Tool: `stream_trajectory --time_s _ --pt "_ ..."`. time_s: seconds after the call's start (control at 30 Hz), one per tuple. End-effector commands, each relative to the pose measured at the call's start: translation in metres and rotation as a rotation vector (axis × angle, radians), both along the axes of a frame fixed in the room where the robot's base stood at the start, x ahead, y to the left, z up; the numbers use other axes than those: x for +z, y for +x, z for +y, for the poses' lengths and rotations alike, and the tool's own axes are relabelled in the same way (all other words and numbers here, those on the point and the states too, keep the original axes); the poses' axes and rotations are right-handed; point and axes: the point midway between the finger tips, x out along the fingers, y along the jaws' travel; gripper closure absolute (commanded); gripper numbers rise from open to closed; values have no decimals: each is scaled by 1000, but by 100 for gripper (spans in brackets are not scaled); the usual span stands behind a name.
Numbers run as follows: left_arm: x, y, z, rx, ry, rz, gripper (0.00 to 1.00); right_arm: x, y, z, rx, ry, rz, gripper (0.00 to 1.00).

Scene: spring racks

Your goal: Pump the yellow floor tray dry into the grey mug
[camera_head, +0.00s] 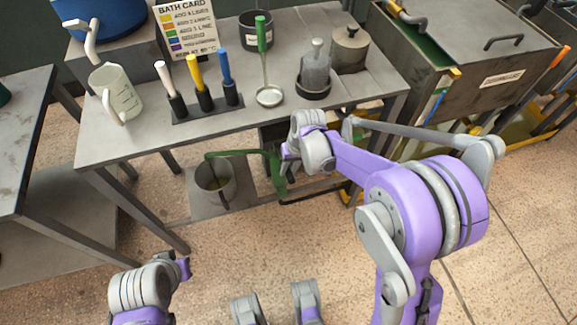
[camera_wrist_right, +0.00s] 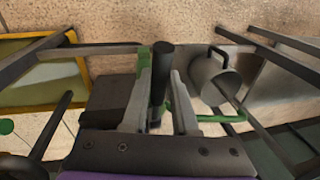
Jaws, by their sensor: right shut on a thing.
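The green hand pump (camera_head: 278,178) stands under the table's right part, and its spout (camera_head: 232,153) reaches left over the grey mug (camera_head: 214,187) on the low shelf. The mug also shows in the right wrist view (camera_wrist_right: 212,78), with the green spout pipe (camera_wrist_right: 215,118) beside it. My right gripper (camera_wrist_right: 160,78) is shut on the pump's dark handle (camera_wrist_right: 162,62). The yellow-rimmed floor tray (camera_wrist_right: 72,62) lies at the left in that view, its inside greenish; its liquid level is unclear.
The table (camera_head: 140,140) above holds a clear jug (camera_head: 116,95), a rack of coloured handles (camera_head: 205,105), a green ladle (camera_head: 265,60) and pots. Table legs and rails surround the pump. A grey tank (camera_head: 470,70) stands at right. The front floor is open.

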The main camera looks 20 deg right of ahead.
Motion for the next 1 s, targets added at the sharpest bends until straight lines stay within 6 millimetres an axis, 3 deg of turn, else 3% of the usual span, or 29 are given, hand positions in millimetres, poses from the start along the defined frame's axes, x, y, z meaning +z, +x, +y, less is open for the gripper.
stream_trajectory --time_s 0.6,1.0 --pt "-69 3 0 0 0 24 100 -66 -10 -1 -2 16 -458 100" --pt "-96 7 0 0 0 33 100 -83 -6 -1 -1 20 -618 100"
